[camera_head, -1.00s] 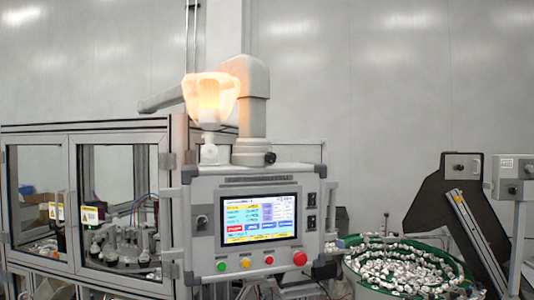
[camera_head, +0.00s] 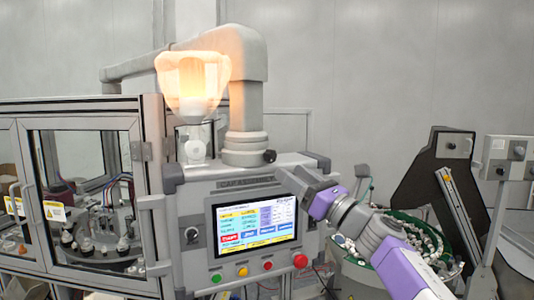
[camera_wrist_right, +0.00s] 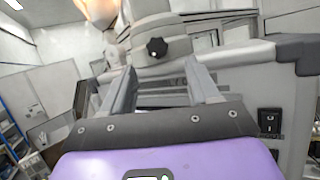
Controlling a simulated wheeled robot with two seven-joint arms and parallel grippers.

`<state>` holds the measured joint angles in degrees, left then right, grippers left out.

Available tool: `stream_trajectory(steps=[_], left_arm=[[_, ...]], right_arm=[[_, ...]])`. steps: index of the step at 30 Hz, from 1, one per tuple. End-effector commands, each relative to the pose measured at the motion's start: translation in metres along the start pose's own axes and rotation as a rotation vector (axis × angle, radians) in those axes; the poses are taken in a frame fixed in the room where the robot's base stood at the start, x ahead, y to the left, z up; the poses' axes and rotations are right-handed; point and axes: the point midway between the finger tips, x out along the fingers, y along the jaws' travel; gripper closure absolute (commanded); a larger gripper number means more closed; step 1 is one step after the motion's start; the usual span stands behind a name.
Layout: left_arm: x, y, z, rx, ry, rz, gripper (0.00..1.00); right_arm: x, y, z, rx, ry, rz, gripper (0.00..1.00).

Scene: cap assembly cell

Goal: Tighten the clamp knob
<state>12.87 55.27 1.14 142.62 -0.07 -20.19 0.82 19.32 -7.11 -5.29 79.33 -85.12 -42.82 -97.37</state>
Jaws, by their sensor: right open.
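The clamp knob (camera_head: 270,156) is small, black and lobed, and sits at the right of the base of the grey support-arm post (camera_head: 246,120). It also shows in the right wrist view (camera_wrist_right: 156,47), above and beyond the fingertips. My right gripper (camera_head: 293,177) is in front of the control panel's top right, below and to the right of the knob. In the wrist view its two fingers (camera_wrist_right: 160,65) are spread apart with nothing between them. The gripper is apart from the knob. My left gripper is in neither view.
The control panel (camera_head: 199,207) with a lit screen (camera_head: 254,223) stands below the knob. A glowing lamp (camera_head: 193,80) is left of the post. A glazed cabinet (camera_head: 150,170) is at left. A green-rimmed bowl of caps (camera_head: 437,232) is at right, partly behind my arm.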

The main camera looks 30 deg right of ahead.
Motion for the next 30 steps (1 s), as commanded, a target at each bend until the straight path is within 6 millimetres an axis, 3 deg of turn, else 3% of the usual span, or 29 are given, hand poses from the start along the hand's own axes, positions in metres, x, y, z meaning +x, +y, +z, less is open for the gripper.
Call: stream_trajectory(steps=[12,23,24,30], left_arm=[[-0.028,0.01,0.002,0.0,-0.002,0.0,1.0],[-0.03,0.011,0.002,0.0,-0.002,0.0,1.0],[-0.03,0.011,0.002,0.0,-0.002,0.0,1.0],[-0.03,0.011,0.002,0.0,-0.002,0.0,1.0]], right_arm=[[0.062,0.001,0.001,0.006,0.001,0.002,0.4],[0.069,0.0,-0.002,0.006,0.0,0.0,0.4],[0.069,0.0,-0.002,0.007,0.001,0.0,0.41],[0.069,0.0,-0.002,0.007,0.001,0.0,0.72]])
